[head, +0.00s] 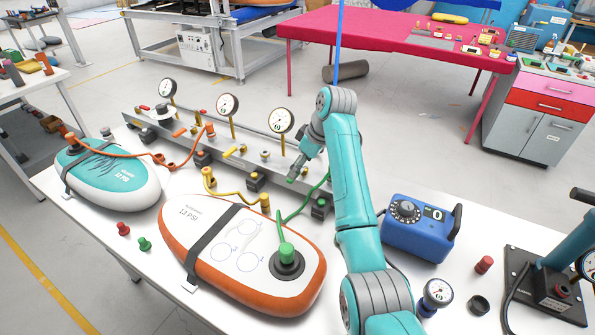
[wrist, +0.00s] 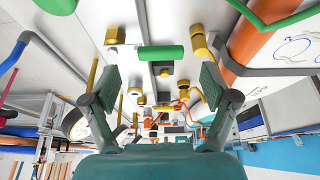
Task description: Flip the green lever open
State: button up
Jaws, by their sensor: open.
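The green lever (wrist: 160,53) lies crosswise in the wrist view, just beyond the fingertips and near the middle of the gap between them. It looks attached to the grey manifold rail (head: 228,148). In the head view only a small green end of the lever (head: 291,180) shows beside my gripper (head: 300,167), which comes down over the right end of the rail. In the wrist view my gripper (wrist: 160,82) has its two dark fingers spread wide with nothing between the pads. I see no contact with the lever. My arm hides part of the rail's right end.
Three gauges (head: 282,121) stand along the rail, with yellow (head: 236,151) and red levers to the left. A green hose (head: 305,206) runs to the orange-edged board (head: 250,255). A blue pump box (head: 417,228) stands right of my arm. Loose caps (head: 123,228) lie in front.

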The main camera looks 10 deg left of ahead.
jog(key=shift+x, duration=1.7)
